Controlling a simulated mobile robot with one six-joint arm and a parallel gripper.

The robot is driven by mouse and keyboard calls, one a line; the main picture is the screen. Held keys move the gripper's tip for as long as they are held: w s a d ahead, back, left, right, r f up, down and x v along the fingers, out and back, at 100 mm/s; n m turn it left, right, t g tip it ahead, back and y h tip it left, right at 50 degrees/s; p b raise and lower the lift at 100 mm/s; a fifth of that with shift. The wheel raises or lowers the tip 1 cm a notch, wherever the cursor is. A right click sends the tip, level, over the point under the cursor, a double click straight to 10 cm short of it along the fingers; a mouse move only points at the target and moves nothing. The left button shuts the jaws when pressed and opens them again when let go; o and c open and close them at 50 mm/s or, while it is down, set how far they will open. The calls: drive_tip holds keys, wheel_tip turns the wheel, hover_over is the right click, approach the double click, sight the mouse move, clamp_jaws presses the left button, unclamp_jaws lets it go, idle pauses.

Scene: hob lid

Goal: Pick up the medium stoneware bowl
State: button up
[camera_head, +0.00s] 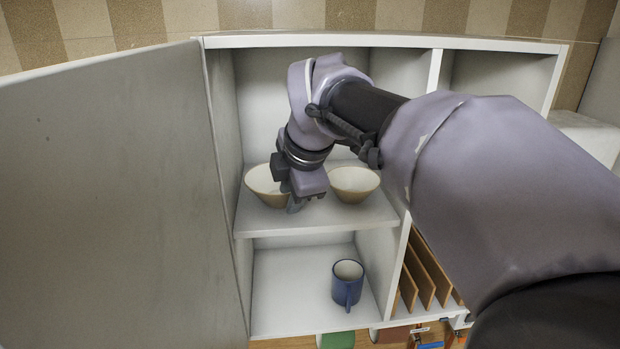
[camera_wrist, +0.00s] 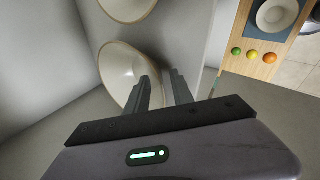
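Two cream stoneware bowls stand on the upper shelf in the head view, a left bowl (camera_head: 262,184) and a right bowl (camera_head: 354,180). They look close in size, and I cannot tell which is the medium one. My gripper (camera_head: 296,203) points down at the right side of the left bowl. In the wrist view my gripper (camera_wrist: 165,82) is open, its two fingers apart. One finger overlaps the nearer bowl (camera_wrist: 117,72) at its rim; the other is outside it. I cannot tell whether they touch it. The farther bowl (camera_wrist: 127,6) is cut off at the top.
The upper shelf (camera_head: 315,226) sits inside a white cabinet, with an open door (camera_head: 110,200) on the left. A blue mug (camera_head: 347,287) stands in the compartment below. Upright wooden boards (camera_head: 425,270) are to its right. My arm covers part of the cabinet.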

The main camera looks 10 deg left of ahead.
drive_tip(key=shift+s+d+r, duration=0.1)
drive_tip(key=shift+s+d, duration=0.05)
drive_tip(key=shift+s, duration=0.05)
clamp_jaws()
idle(1.1)
